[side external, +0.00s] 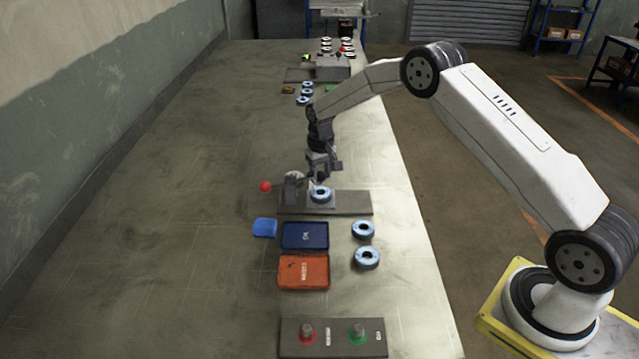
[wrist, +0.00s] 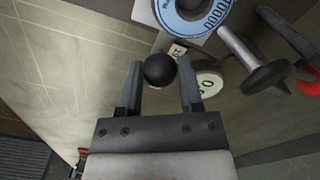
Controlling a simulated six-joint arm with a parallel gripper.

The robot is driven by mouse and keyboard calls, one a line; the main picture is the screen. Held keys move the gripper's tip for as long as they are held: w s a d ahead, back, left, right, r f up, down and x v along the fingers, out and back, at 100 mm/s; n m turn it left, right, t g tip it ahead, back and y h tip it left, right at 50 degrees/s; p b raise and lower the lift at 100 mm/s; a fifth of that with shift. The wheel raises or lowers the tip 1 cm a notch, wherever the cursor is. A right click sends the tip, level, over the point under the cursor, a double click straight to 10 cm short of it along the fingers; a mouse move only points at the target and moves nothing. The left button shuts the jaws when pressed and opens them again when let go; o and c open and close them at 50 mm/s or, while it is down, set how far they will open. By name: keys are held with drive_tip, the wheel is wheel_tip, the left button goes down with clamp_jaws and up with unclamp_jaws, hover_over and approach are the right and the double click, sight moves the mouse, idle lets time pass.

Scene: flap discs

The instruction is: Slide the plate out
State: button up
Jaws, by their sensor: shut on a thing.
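A flap disc with a blue label ring (side external: 320,194) lies on a small pale plate on the grey fixture base (side external: 352,203) in the side view. In the wrist view the disc (wrist: 197,22) and the plate's pale edge (wrist: 145,14) show at the top. My gripper (side external: 322,174) is low over the fixture, just behind the disc. In the wrist view my gripper (wrist: 160,66) has its two fingers on either side of a black ball knob (wrist: 160,71), shut on it. The knob is close to the plate's edge; how they join is hidden.
A lever with a red ball (side external: 265,186) sticks out left of the fixture. Blue (side external: 305,236) and orange (side external: 304,272) trays, a blue cloth (side external: 264,228) and two loose discs (side external: 366,258) lie in front. A button panel (side external: 333,350) is nearest. The table's left side is clear.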

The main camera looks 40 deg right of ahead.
drive_tip(key=shift+s+d, duration=2.9)
drive_tip(key=shift+d, duration=0.1)
drive_tip(key=o, duration=0.9)
drive_tip(key=shift+r, duration=4)
